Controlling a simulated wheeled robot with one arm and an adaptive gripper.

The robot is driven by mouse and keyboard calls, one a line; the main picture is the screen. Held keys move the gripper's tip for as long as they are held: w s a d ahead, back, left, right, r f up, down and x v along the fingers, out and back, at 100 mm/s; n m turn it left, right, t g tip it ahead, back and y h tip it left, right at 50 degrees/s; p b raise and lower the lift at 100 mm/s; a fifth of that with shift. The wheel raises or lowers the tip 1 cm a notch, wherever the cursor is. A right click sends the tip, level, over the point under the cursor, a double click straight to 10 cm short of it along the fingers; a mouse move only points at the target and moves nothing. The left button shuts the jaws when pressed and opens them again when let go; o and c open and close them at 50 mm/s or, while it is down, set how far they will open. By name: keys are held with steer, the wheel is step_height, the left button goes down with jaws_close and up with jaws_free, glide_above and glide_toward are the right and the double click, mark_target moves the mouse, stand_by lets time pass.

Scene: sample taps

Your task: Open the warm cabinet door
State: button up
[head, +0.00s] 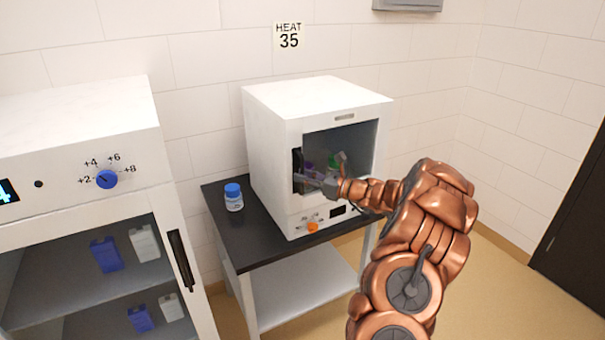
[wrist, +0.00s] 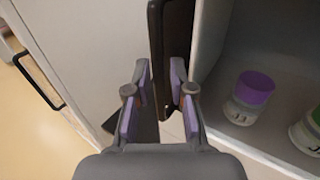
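The warm cabinet (head: 275,130) is a white box with a dark see-through door (head: 360,135), under the HEAT 35 sign. The door looks shut in the head view. Its black upright handle (head: 297,170) is on the door's left side. My gripper (head: 318,183) is at the handle's lower part. In the wrist view my gripper (wrist: 160,90) has its fingers apart, with the lower end of the handle (wrist: 170,40) at the gap, partly behind the right finger. I cannot tell whether a finger touches it. A purple-capped jar (wrist: 248,95) shows inside.
The cabinet stands on a black-topped table (head: 250,250), with a blue-capped bottle (head: 233,197) to its left. An orange knob (head: 312,228) is on the cabinet's lower front. Another cabinet (head: 80,130) with a black handle (head: 181,260) stands at the left. Floor is clear at right.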

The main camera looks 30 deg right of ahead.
steer(key=shift+w+a, duration=0.2)
steer(key=shift+w, duration=0.1)
steer(key=shift+c, duration=0.3)
jaws_close()
